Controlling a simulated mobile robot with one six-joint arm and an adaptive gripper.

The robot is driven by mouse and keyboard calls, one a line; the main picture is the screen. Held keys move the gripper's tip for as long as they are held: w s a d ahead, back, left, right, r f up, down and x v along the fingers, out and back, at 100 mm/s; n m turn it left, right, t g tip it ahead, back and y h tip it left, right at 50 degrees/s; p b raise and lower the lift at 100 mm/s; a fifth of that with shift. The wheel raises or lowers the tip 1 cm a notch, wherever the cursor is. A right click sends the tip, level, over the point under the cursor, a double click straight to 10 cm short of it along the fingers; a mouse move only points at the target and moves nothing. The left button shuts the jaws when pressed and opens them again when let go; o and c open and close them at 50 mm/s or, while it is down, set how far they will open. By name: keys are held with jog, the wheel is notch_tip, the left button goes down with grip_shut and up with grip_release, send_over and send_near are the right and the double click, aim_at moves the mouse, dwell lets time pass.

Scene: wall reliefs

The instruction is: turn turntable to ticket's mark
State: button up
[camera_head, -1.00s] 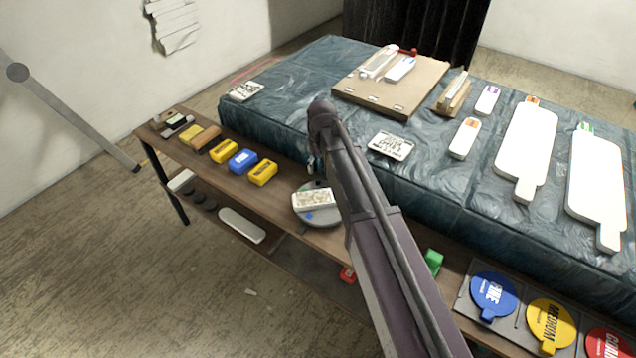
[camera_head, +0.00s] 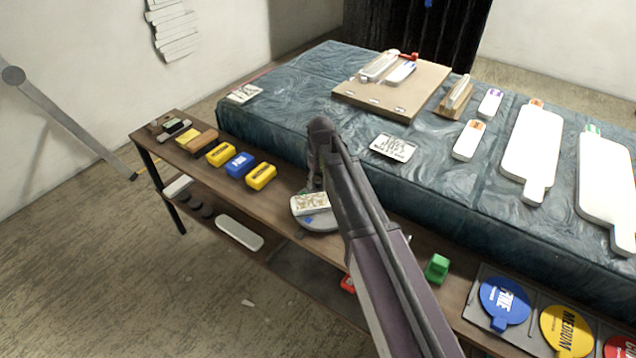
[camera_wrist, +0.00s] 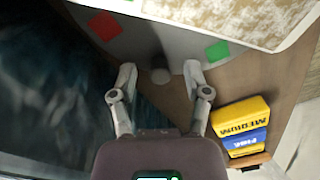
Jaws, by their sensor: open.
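The turntable (camera_head: 322,226) is a grey disc on the wooden bench, carrying a pale relief slab (camera_head: 310,204). A blue mark (camera_head: 308,220) shows near its front. In the wrist view the turntable's edge (camera_wrist: 150,42) bears a red mark (camera_wrist: 106,26) and a green mark (camera_wrist: 218,51). A small grey peg (camera_wrist: 160,76) stands at this edge. My gripper (camera_wrist: 160,70) is open, with one finger on each side of the peg, and appears not to touch it. A printed white card (camera_head: 393,148) lies on the blue-covered table; I cannot tell whether it is the ticket.
Yellow and blue blocks (camera_head: 240,164) stand on the bench left of the turntable. A green block (camera_head: 437,268) and coloured round discs (camera_head: 504,302) lie to the right. The blue-covered table (camera_head: 300,85) borders the bench behind.

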grip_shut()
jog(key=shift+s+a, duration=0.15)
jog(key=shift+a, duration=0.15)
